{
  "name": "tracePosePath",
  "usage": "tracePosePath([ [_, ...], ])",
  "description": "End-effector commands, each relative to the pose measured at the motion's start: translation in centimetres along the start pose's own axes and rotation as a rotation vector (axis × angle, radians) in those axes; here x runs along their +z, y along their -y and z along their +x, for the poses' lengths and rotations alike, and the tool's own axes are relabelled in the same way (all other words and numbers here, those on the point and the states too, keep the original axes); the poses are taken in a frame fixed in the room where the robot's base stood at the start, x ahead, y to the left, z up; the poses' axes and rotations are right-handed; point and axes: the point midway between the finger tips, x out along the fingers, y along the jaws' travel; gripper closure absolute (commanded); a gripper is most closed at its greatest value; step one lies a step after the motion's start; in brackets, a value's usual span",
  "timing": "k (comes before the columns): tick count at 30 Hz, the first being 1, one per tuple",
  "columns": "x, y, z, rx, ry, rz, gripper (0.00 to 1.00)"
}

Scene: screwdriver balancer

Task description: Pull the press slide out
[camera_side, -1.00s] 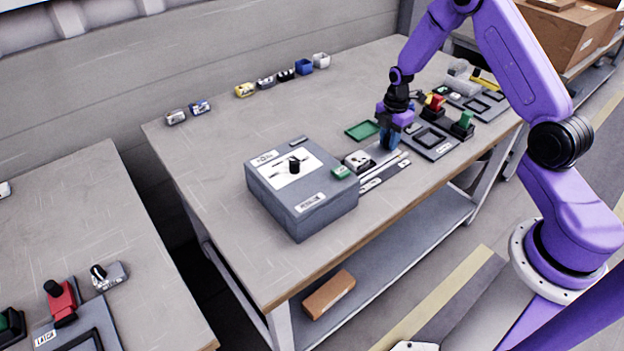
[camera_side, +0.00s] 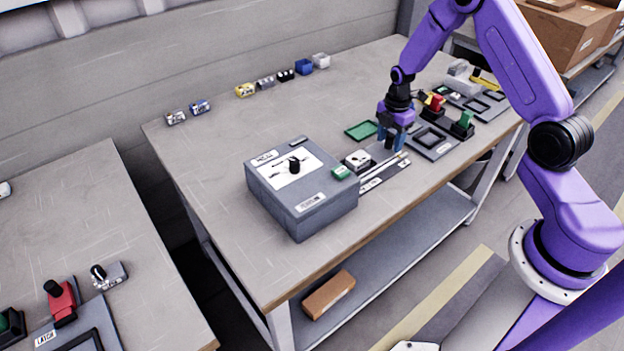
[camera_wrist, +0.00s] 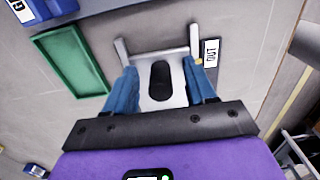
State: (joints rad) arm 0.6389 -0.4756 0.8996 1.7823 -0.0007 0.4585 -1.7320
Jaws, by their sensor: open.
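The press is a grey box (camera_side: 300,190) with a white top plate and a black knob. Its slide rails (camera_side: 385,172) run out from its right side, and a light block with a dark spot (camera_side: 357,160) sits by the box. My gripper (camera_side: 392,146) is over the outer end of the rails, open, with two blue fingers apart. In the wrist view a pale grey plate with a dark oval part (camera_wrist: 160,80) lies between the fingers of my gripper (camera_wrist: 162,90). I cannot tell whether the fingers touch it. An OUT label (camera_wrist: 210,53) is beside it.
A green tray (camera_side: 361,130) lies behind the rails; it also shows in the wrist view (camera_wrist: 70,62). A dark fixture with red and green parts (camera_side: 436,140) stands close on the right.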

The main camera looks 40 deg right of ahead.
Motion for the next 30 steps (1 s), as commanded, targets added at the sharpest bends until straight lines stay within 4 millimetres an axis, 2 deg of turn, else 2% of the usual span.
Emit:
tracePosePath([
  [7,-0.1,0.0,-0.4,0.001,0.0,-0.001,0.45],
  [30,-0.1,0.0,-6.7,-0.001,0.0,-0.002,0.45],
])
